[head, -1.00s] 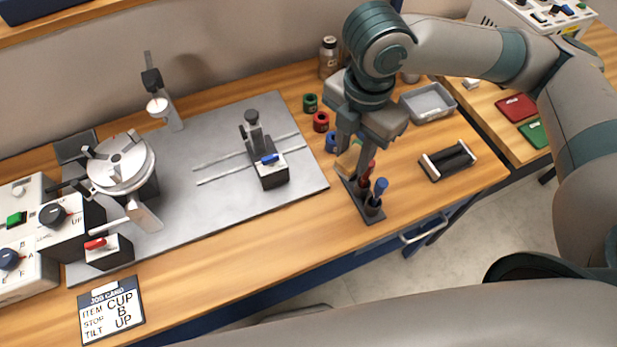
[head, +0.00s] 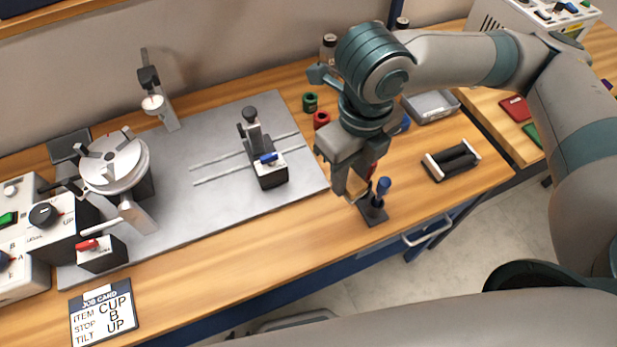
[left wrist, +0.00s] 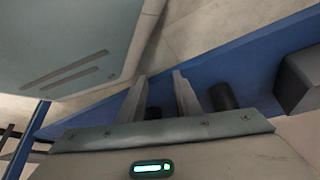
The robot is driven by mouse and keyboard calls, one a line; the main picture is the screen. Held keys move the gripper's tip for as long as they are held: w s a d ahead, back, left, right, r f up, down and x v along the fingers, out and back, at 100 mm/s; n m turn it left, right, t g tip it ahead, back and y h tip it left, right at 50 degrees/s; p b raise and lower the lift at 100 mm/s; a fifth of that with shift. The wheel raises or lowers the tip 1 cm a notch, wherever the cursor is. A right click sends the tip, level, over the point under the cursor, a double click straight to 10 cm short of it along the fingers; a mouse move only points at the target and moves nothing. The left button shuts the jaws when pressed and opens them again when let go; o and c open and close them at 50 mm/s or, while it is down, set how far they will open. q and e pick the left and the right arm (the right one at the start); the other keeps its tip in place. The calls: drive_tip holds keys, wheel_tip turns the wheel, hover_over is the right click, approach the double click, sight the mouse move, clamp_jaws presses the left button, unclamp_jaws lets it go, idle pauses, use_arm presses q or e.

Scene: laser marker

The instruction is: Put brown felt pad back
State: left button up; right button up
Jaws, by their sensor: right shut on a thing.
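My right gripper (head: 350,194) is over the front right of the workbench, pointing down. It is shut on a small tan piece, which looks like the brown felt pad (head: 353,193); the fingers hide part of it. The held piece is just left of a dark tool rack (head: 374,219), and I cannot tell whether they touch. A blue-handled tool (head: 383,188) stands in the rack, with a red handle (head: 373,170) partly hidden behind the gripper. In the left wrist view my left gripper (left wrist: 160,92) is open and empty, with its fingers apart, away from the bench top.
A grey plate (head: 225,205) carries a rotary chuck (head: 115,165) and a sliding stop (head: 268,170). Green (head: 310,102) and red (head: 321,120) rings stand behind my right gripper. A black roller cradle (head: 451,160) and grey tray (head: 430,106) are at right.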

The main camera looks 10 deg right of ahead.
use_arm(q)
drive_tip(key=shift+w+d, duration=0.15)
drive_tip(key=shift+w, duration=0.15)
use_arm(e)
drive_tip(key=shift+s+a+f+n, duration=0.1)
drive_tip(key=shift+s+n, duration=0.1)
drive_tip(key=shift+n, duration=0.8)
